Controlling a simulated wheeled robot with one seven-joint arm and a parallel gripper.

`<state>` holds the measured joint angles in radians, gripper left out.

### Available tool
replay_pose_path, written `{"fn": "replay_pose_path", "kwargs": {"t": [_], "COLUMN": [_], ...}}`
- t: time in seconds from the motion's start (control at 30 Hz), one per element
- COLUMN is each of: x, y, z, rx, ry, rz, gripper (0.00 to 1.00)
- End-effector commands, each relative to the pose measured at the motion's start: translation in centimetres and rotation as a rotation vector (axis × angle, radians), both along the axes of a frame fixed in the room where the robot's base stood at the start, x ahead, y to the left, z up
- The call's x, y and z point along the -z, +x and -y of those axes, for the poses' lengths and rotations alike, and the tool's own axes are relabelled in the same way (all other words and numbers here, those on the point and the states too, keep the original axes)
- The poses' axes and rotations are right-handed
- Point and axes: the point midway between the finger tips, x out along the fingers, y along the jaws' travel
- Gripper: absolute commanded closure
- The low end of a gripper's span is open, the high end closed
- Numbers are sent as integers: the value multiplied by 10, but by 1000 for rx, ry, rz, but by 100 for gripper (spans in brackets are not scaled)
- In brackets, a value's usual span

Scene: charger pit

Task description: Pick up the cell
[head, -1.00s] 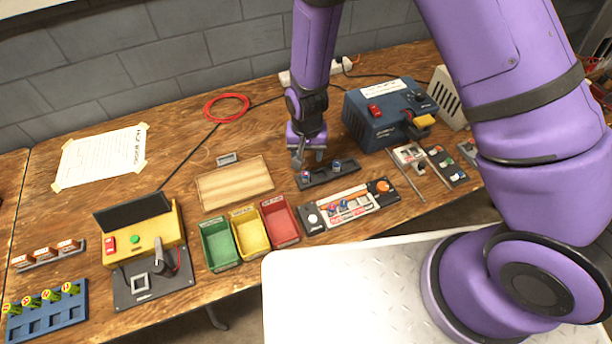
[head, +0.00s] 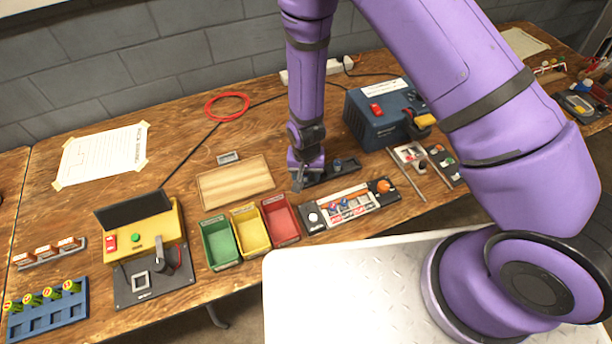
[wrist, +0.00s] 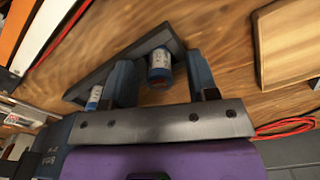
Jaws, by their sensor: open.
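A small blue cell with a pale label (wrist: 160,62) stands in a dark holder (wrist: 125,62), between the fingers of my open gripper (wrist: 161,80) in the wrist view. No finger clearly touches it. A second blue cell (wrist: 94,98) stands in the same holder, outside the left finger. In the head view my gripper (head: 304,178) is at the left end of the holder (head: 348,172) and hides the cell there. The other cell (head: 337,163) shows to its right.
A blue power box (head: 378,115) stands behind right. A wooden board (head: 235,182) lies left.

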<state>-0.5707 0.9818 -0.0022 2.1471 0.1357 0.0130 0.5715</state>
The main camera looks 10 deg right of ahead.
Motion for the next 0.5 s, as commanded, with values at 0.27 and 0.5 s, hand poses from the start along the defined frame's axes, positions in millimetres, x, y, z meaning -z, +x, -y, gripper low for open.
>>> {"fn": "replay_pose_path", "kwargs": {"t": [0.27, 0.5], "x": [0, 0], "y": [0, 0], "z": [0, 0], "rx": [0, 0], "ry": [0, 0], "rz": [0, 0], "gripper": [79, 100]}}
